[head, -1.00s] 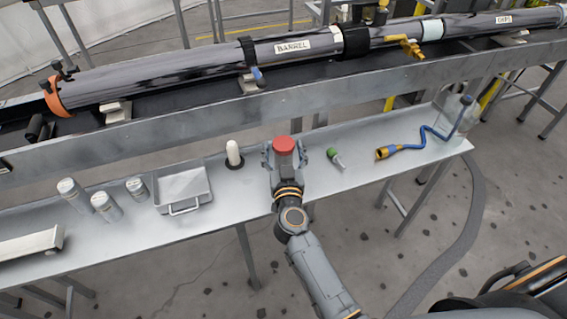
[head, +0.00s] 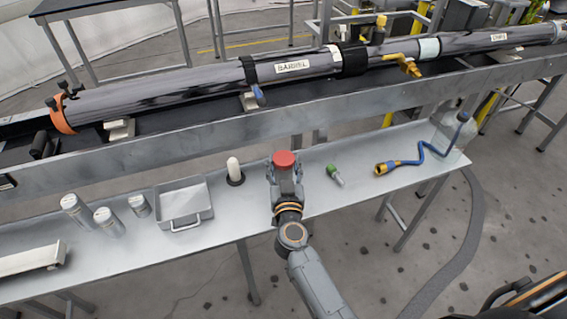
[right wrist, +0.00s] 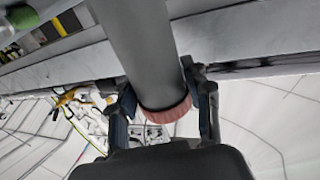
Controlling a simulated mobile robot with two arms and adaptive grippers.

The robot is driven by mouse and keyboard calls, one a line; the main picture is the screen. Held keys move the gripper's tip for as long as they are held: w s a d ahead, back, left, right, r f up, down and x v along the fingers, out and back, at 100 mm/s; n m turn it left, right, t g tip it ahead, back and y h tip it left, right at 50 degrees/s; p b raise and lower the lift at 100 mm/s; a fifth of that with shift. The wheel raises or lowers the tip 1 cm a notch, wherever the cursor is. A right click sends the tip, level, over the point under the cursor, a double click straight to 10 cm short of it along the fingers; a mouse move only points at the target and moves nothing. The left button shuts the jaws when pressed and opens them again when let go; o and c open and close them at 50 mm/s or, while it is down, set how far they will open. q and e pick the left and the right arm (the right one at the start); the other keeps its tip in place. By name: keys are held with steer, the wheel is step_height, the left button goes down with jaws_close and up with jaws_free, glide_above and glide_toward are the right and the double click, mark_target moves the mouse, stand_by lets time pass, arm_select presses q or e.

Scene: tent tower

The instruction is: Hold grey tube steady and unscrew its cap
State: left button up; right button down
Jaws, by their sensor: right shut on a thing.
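The cap looks seated on the tube. The gripper hides much of the tube in the head view. My left gripper is not in view.
On the bench (head: 330,203), a white cylinder (head: 234,168) stands left of the tube, near a metal tray (head: 183,204) and several grey canisters (head: 107,221). A long barrel (head: 180,88) runs behind.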

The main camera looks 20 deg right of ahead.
mark_target(283, 157)
step_height(283, 157, up, 3)
steer(key=p, duration=0.3)
steer(key=s+a+r+p, duration=0.4)
steer(key=s+r+p, duration=0.5)
steer(key=s+p, duration=0.4)
steer(key=shift+s, duration=0.15)
steer(key=shift+a, duration=0.1)
steer(key=c, duration=1.1)
jaws_free()
jaws_close()
steer(key=shift+s, duration=0.1)
